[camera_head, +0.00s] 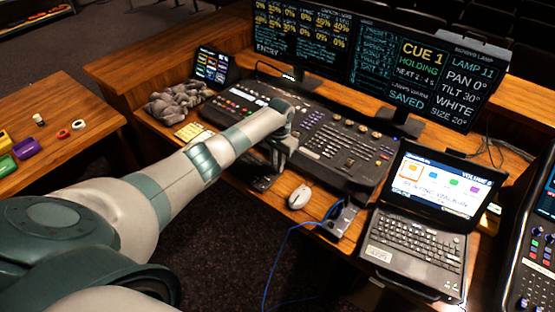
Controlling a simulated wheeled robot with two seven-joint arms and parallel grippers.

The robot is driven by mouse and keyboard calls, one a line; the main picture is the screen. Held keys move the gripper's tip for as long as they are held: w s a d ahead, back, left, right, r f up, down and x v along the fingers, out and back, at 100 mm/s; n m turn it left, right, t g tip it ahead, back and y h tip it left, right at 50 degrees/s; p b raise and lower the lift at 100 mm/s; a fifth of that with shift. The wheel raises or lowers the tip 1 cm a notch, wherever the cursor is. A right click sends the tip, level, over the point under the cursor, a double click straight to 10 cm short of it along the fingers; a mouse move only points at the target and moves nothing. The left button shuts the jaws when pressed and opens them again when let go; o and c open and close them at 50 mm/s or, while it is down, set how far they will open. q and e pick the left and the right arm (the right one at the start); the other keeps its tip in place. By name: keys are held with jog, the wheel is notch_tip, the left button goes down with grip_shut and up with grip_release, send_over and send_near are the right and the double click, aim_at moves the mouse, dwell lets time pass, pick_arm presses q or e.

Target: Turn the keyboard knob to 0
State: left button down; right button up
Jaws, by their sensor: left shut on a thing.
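The dark mixing console (338,143) lies across the desk, with rows of small knobs, keys and faders. My left arm comes in from the left, and its gripper (278,166) points down at the console's front edge. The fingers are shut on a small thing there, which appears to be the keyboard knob. The gripper hides this knob, so its label and its setting cannot be read. My right gripper is not in view.
A white mouse (300,197) and an open laptop (412,239) stand right of my gripper. A blue cable (290,232) hangs over the desk's front edge. Monitors (408,62) stand behind the console.

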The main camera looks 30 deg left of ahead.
pick_arm(q)
jog(key=shift+n+p, duration=0.6)
jog(key=shift+n, duration=0.6)
jog(key=c, duration=1.7)
grip_release()
jog(key=shift+r, duration=0.1)
jog(key=r+b, duration=0.1)
jog(key=r, duration=0.4)
jog(key=r+b, duration=0.2)
jog(key=r, duration=0.4)
jog(key=r+b, duration=0.1)
jog(key=r, duration=0.5)
jog(key=shift+d+r, duration=0.15)
jog(key=shift+d, duration=0.2)
